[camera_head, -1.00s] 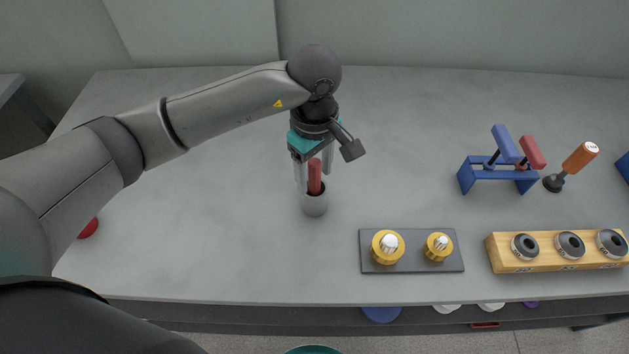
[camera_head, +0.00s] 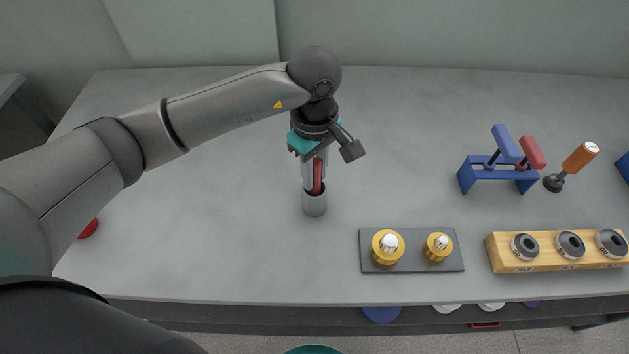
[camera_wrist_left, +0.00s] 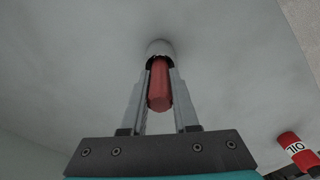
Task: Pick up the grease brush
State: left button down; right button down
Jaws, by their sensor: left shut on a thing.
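The grease brush (camera_head: 317,180) shows as a red handle standing upright in a grey cup (camera_head: 315,205) on the bench. Its lower end is hidden inside the cup. My left gripper (camera_head: 314,176) points down from above and is shut on the red handle, just over the cup's rim. The left wrist view shows the red handle (camera_wrist_left: 160,86) between the two fingers, with the cup (camera_wrist_left: 160,48) beyond it. My right gripper is not in view.
A dark plate (camera_head: 412,262) with two yellow pieces lies right of the cup. Farther right are a wooden block (camera_head: 500,255) with dark rings, a blue rack (camera_head: 470,178) and an orange-handled tool (camera_head: 579,158). A red round thing (camera_head: 89,229) lies left. The bench around the cup is clear.

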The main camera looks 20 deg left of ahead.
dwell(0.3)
pick_arm(q)
notch_tip(320, 180, up, 20)
jog(key=p, duration=0.1)
dwell(0.4)
dwell(0.4)
